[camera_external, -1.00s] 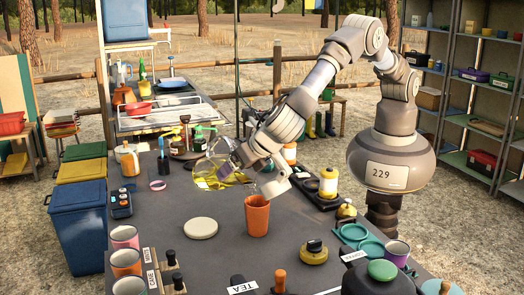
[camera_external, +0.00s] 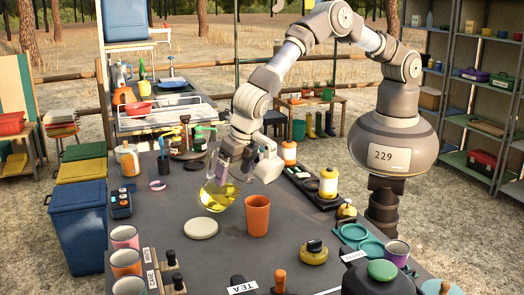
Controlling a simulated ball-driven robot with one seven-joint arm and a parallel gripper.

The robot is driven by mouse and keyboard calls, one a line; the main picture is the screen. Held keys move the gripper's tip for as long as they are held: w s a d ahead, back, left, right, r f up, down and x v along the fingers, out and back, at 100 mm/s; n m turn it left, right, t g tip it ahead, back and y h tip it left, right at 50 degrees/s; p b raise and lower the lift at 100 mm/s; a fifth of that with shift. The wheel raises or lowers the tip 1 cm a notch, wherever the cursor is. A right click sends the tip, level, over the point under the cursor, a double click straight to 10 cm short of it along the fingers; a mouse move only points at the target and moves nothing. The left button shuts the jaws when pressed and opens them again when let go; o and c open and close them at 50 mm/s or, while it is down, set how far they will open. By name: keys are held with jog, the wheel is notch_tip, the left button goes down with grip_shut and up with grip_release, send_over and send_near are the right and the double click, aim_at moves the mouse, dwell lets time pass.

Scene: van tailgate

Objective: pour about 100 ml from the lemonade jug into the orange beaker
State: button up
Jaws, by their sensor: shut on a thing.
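The lemonade jug (camera_external: 218,196) is clear glass with yellow liquid in its lower part. My gripper (camera_external: 226,172) is shut on it near its upper part, which the gripper partly hides. No stream of liquid shows between jug and beaker.
A cream round disc (camera_external: 200,228) lies in front of the jug. A yellow-and-white container (camera_external: 328,183) stands in a dark tray to the right. A yellow-black round thing (camera_external: 313,252) sits to the front right. Several cups (camera_external: 126,262) stand at the front left.

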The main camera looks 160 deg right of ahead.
aim_at(214, 152)
jog(key=d+y, duration=0.1)
jog(key=s+d+t+y, duration=0.1)
jog(key=d+y, duration=0.3)
jog(key=shift+s+d+r+t+p, duration=0.15)
jog(key=shift+r+t+p, duration=0.1)
jog(key=shift+t+p, duration=0.15)
jog(key=shift+s+d+r+y+b, duration=0.1)
jog(key=shift+d+r+y+b, duration=0.25)
jog(key=shift+y+b, duration=0.5)
jog(key=shift+s+d+r+t+y+b, duration=0.15)
jog(key=shift+d+r+t+y+b, duration=0.15)
jog(key=shift+d+y+b, duration=0.15)
